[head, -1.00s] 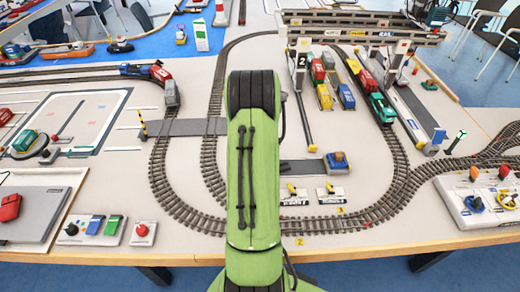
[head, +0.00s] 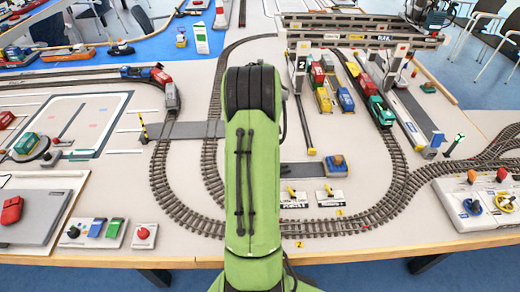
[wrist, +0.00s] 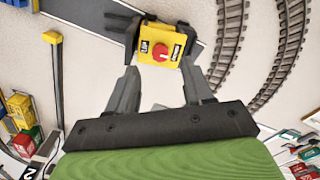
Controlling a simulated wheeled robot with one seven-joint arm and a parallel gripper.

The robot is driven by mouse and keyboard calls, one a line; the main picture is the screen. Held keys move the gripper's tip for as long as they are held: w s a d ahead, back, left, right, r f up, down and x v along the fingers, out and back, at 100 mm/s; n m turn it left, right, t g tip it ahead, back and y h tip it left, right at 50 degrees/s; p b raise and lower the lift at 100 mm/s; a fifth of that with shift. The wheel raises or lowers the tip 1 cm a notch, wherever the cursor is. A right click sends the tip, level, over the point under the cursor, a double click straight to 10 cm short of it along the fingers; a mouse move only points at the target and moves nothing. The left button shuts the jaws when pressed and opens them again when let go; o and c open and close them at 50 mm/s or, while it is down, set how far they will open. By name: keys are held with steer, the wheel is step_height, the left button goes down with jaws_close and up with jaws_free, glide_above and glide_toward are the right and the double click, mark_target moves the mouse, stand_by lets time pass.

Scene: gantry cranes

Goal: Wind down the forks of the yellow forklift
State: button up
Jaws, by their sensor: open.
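The yellow forklift (wrist: 160,43) shows in the wrist view, upper middle, as a yellow block with a red knob (wrist: 160,52) on its top face. The knob has a pale pointer line, and small black labels sit beside it. Nothing is held. In the head view my arm hides the forklift and the gripper.
A grey road strip (wrist: 80,14) lies by the forklift. Curved rail track (wrist: 230,40) runs to the right in the wrist view.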

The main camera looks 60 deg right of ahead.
step_height(320, 180, up, 6)
steer(key=shift+p, duration=0.45)
stand_by(0.3)
